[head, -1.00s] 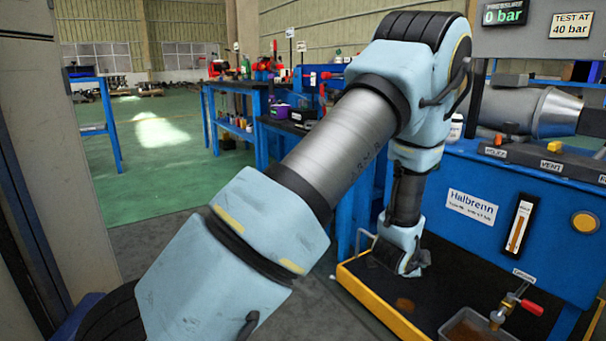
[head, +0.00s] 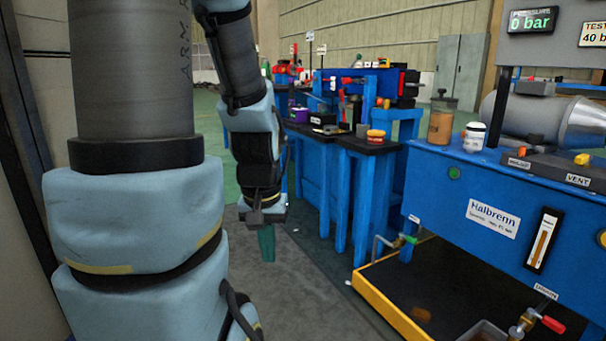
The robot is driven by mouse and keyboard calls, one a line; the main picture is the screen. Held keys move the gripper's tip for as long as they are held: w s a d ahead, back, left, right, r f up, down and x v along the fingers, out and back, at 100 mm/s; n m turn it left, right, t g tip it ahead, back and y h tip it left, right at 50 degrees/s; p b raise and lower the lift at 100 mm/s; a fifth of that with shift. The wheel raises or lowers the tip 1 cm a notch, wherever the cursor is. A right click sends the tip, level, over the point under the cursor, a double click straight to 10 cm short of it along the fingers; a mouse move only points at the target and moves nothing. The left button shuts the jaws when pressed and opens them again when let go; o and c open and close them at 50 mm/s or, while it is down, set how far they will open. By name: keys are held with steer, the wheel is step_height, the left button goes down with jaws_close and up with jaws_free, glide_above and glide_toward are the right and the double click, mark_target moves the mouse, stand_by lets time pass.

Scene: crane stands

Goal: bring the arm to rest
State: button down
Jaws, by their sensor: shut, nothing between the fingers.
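My arm, with light-blue joint covers and grey links, fills the left side of the head view. Its far part hangs down with my gripper (head: 266,240) at the lower end, pointing at the floor. The gripper is shut and holds nothing. A narrow teal part shows at its lower end; its details are too small to make out. The gripper is over bare grey floor, left of the blue test bench (head: 455,205) and its yellow-edged drip tray (head: 392,312), apart from both.
Blue workbenches (head: 340,200) with tools and small items stand behind the gripper, to its right. A jar (head: 441,122) and a white tub (head: 474,136) stand on the test bench. A tap with a red handle (head: 553,325) is above a small container. A grey wall or cabinet edge is at far left.

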step_height(320, 180, up, 34)
steer(key=p, duration=3.3)
steer(key=shift+r, duration=0.25)
